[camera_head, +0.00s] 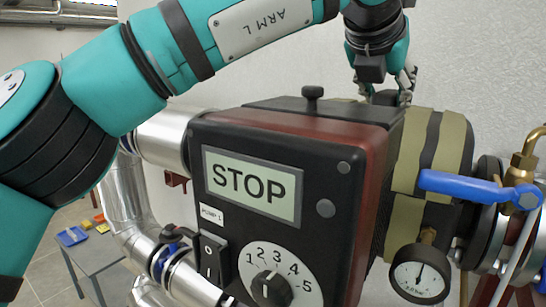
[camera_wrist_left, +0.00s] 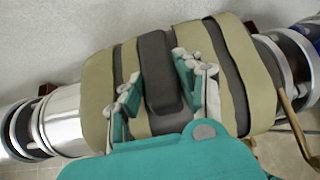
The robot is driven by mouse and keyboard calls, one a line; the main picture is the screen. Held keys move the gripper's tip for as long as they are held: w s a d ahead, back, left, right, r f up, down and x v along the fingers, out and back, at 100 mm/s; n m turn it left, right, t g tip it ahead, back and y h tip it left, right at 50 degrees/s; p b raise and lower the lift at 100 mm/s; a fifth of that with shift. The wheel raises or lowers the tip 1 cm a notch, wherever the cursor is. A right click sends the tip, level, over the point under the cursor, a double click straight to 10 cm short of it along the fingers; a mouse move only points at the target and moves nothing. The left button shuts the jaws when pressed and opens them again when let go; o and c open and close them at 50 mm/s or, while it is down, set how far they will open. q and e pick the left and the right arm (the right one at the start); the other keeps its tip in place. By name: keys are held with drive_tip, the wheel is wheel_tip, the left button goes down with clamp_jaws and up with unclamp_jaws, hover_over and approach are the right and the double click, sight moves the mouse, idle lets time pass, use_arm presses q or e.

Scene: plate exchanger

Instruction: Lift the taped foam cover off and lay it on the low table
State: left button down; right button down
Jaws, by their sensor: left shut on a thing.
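The foam cover (camera_head: 405,165) is dark grey with olive tape bands, wrapped around the pipework behind the black control box. In the left wrist view the cover (camera_wrist_left: 100,92) fills the middle, with a raised dark grey grip strip (camera_wrist_left: 157,70) on top. My left gripper (camera_head: 388,92) reaches down on it from above. In the left wrist view its fingers (camera_wrist_left: 158,82) stand on both sides of the strip, shut on it. The cover still sits around the pipe. The low grey table (camera_head: 88,258) is at the lower left, partly hidden. My right gripper is out of view.
The control box (camera_head: 280,190) with a STOP display stands in front of the cover. A blue valve lever (camera_head: 470,186) and a pressure gauge (camera_head: 420,273) are close on the right. Small blue, yellow and red items (camera_head: 72,236) lie on the table's far side.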

use_arm(q)
drive_tip(key=shift+w+d+r, duration=0.25)
drive_tip(key=shift+d+r, duration=0.05)
drive_tip(key=shift+r, duration=0.3)
drive_tip(key=shift+w+d+r, duration=0.25)
drive_tip(key=shift+r, duration=0.3)
drive_tip(key=shift+s+a+r, duration=0.1)
drive_tip(key=shift+a+r, duration=0.05)
drive_tip(key=shift+r, duration=0.35)
drive_tip(key=shift+s+a+r, duration=0.1)
drive_tip(key=shift+r, duration=0.4)
drive_tip(key=shift+w+d+r, duration=0.1)
drive_tip(key=shift+d+r, duration=0.05)
drive_tip(key=shift+r, duration=0.5)
